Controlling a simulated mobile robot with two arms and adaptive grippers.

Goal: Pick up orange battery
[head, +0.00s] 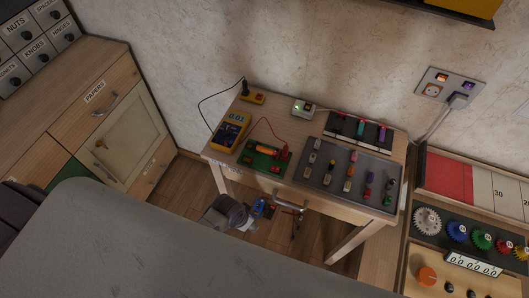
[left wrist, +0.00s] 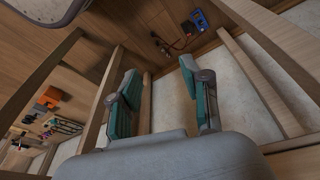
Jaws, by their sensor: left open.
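An orange cylinder (head: 265,150), which looks like the orange battery, lies on a green board (head: 254,161) at the left front of the small wooden desk in the head view. Small orange-marked pieces (head: 349,178) also sit in the grey tray, too small to make out. My left gripper (head: 242,217) is low in front of the desk's front edge, apart from the battery. The left wrist view shows its two teal-padded fingers spread (left wrist: 158,68) with nothing between them. My right gripper is not in view.
A yellow multimeter (head: 230,130) stands left of the board. The grey tray (head: 325,178) and a black rack (head: 334,135) fill the desk's right. A blue item (head: 262,207) shows below the desk edge. A wooden cabinet (head: 85,115) stands left.

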